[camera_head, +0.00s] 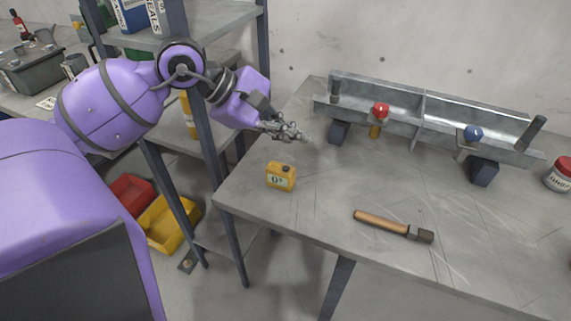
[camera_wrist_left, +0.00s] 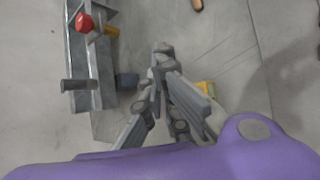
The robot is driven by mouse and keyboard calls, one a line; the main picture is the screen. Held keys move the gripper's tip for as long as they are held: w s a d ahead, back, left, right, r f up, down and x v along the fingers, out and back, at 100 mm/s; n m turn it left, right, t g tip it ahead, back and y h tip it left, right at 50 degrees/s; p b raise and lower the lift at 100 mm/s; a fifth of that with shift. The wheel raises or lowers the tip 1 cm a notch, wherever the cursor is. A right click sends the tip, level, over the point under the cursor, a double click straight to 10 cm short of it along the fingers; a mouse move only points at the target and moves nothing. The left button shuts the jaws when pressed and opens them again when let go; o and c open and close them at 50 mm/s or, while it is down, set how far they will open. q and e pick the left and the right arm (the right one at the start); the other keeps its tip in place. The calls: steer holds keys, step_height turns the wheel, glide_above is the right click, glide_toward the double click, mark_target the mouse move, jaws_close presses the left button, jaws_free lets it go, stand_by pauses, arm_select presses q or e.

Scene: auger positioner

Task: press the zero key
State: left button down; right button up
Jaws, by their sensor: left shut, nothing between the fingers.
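A small yellow box (camera_head: 281,177) with a pale display reading like "0°" stands on the grey table near its left edge. A dark round key (camera_head: 286,168) sits on its top. In the left wrist view the yellow box (camera_wrist_left: 206,88) shows partly, behind my fingers. My left gripper (camera_head: 298,137) is shut and empty, above and behind the box in the head view, apart from it. Its closed fingers (camera_wrist_left: 162,52) also show in the wrist view. The key cannot be made out there. My right gripper is not in view.
A long metal trough (camera_head: 425,110) on dark blocks, with a red knob (camera_head: 381,109) and a blue knob (camera_head: 473,132), stands at the table's back. A wooden-handled tool (camera_head: 393,225) lies in front. A red-lidded jar (camera_head: 560,175) is at the right. A shelf rack (camera_head: 205,140) stands left.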

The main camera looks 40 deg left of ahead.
arm_select(q)
steer(key=w+d+r+m+g+y+p, duration=0.1)
steer(key=w+d+r+m, duration=0.2)
steer(key=r+m, duration=0.15)
steer(key=w+d+r+m+g+p, duration=0.1)
steer(key=w+d+r+m, duration=0.2)
steer(key=r, duration=0.2)
steer(key=s+a+f+m+g+y, duration=0.4)
steer(key=s+a+m+g+y, duration=0.1)
steer(key=a+m, duration=0.3)
steer(key=shift+m+p, duration=0.35)
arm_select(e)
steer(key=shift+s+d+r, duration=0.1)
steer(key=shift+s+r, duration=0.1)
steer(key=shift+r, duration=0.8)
arm_select(q)
steer(key=shift+s+a, duration=0.1)
steer(key=shift+f, duration=0.1)
